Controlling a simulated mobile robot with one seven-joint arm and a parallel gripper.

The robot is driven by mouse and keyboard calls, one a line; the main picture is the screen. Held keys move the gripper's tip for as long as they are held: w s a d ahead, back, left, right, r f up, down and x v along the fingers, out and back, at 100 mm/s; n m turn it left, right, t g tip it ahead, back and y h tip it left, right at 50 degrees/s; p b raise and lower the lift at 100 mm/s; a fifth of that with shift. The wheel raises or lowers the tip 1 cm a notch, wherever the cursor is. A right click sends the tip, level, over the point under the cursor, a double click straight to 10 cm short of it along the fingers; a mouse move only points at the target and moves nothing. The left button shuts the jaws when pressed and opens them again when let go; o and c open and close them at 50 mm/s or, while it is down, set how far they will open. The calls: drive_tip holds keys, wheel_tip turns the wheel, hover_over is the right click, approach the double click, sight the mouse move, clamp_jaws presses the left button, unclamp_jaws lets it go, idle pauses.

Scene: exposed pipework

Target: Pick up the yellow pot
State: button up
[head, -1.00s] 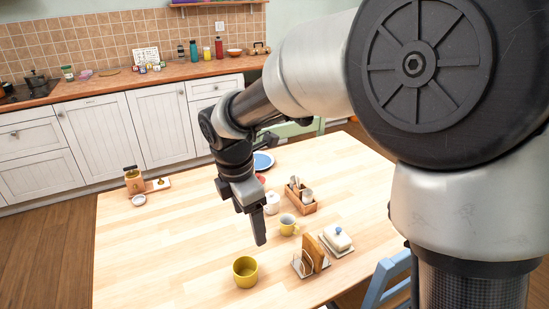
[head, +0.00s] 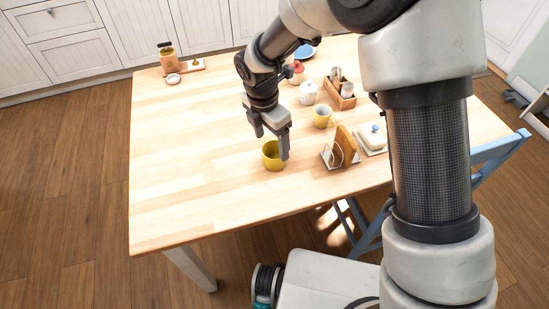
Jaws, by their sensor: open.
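The yellow pot (head: 271,158) stands upright on the wooden table, near its front edge and left of the toast rack. It is a small round open vessel in olive yellow. My gripper (head: 271,145) is open and points down at the pot. One finger overlaps the pot's right side in the picture; the other shows above and left of the rim. I cannot tell whether a finger touches the pot or how high the gripper is above it.
A toast rack (head: 342,150) stands close right of the pot, with a butter dish (head: 371,138) beside it. A yellow mug (head: 323,117), a white pot (head: 308,92) and a wooden caddy (head: 341,94) stand behind. The table's left part (head: 180,160) is clear.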

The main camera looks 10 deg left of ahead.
sight(275, 151)
drive_tip(key=f, duration=0.3)
drive_tip(key=f+b, duration=0.1)
drive_tip(key=f, duration=0.1)
drive_tip(key=shift+w+d+f, duration=0.15)
drive_tip(key=shift+w+d, duration=0.15)
drive_tip(key=shift+d, duration=0.1)
drive_tip(key=c, duration=1.1)
drive_tip(key=shift+c, duration=0.2)
wheel_tip(275, 151, up, 10)
drive_tip(key=p, duration=0.2)
drive_tip(key=w+d+r+m+g, duration=0.1)
drive_tip(key=w+d+r+m, duration=0.1)
drive_tip(key=d+m, duration=0.55)
drive_tip(key=w+d+r+m, duration=0.1)
drive_tip(key=d+r+m, duration=0.1)
drive_tip(key=d+m, duration=0.55)
drive_tip(key=s+d+r+m+g+p, duration=0.1)
drive_tip(key=s+d+r+m+p, duration=0.2)
drive_tip(key=d+r+m+p, duration=0.5)
drive_tip(key=d+m+p, duration=0.4)
drive_tip(key=m+p, duration=0.1)
drive_tip(key=p, duration=0.1)
drive_tip(key=shift+r+m+g+y, duration=0.3)
drive_tip(key=shift+m+y, duration=0.1)
